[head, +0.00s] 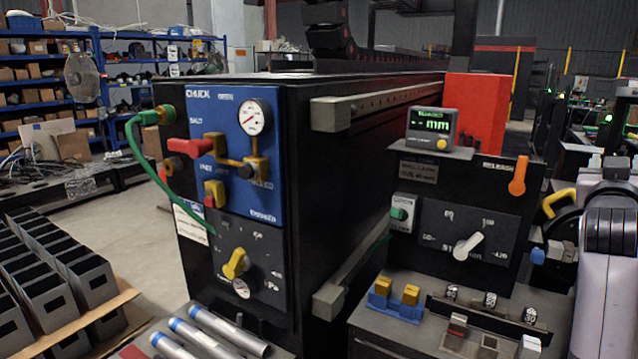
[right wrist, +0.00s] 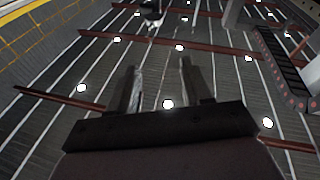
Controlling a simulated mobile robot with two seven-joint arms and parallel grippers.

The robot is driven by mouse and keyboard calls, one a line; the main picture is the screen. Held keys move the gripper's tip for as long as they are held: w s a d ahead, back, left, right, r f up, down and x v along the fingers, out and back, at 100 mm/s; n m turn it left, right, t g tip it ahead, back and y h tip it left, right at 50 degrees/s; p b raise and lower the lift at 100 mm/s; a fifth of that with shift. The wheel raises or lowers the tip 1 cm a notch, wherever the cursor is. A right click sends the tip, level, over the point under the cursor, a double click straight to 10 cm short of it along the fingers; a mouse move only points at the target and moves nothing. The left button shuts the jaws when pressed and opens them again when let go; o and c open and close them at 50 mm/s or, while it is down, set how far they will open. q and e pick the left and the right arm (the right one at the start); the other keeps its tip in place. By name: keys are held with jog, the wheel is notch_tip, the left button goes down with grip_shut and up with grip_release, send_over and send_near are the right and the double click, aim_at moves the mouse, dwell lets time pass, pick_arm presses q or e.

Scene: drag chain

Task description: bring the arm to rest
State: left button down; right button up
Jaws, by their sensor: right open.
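My right gripper (right wrist: 160,72) shows in the right wrist view with its two fingers apart and nothing between them. Behind the fingers is the roof with its beams and lamps, so the gripper appears to point upward. In the head view, grey and white links of my right arm (head: 610,235) stand at the right edge, beside the control panel. The right gripper's fingers cannot be made out in the head view. My left gripper is in neither view.
A black machine with a blue valve panel (head: 237,155) stands in the middle. A dark drag chain (head: 330,35) runs above it and seems to show in the right wrist view (right wrist: 283,70). A black dial panel (head: 468,235) stands close left of my arm. Metal cylinders (head: 228,332) lie in front.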

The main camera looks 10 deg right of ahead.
jog(key=s+d+r+g+h, duration=0.1)
jog(key=s+d+r+h, duration=0.1)
jog(key=s+d+r, duration=0.3)
jog(key=s+d+r+h, duration=0.2)
jog(key=s+r+h, duration=0.1)
jog(key=r, duration=0.3)
jog(key=w+a+f+n+t+y, duration=0.3)
jog(key=w+a+f+n+y, duration=0.15)
jog(key=f, duration=0.35)
jog(key=w+a+f+n+t+y, duration=0.3)
jog(key=w+a+f+n+y, duration=0.15)
jog(key=f, duration=0.35)
jog(key=a+f+n+g+y, duration=0.1)
jog(key=a+f+n+y, duration=0.3)
jog(key=f, duration=0.7)
jog(key=a+f+n+g+y, duration=0.15)
jog(key=a+f+y, duration=0.35)
jog(key=f, duration=0.7)
jog(key=s+a+f+g+y, duration=0.3)
jog(key=s+a+f, duration=0.5)
jog(key=s+f, duration=0.35)
jog(key=s+a+f+g+y, duration=0.2)
jog(key=s+a+f+g, duration=0.1)
jog(key=s+a+f, duration=0.65)
jog(key=a+r+m+t+p, duration=0.1)
jog(key=a+r+m+p, duration=0.1)
jog(key=a+m+p, duration=0.2)
jog(key=a, duration=0.3)
jog(key=shift+a, duration=0.3)
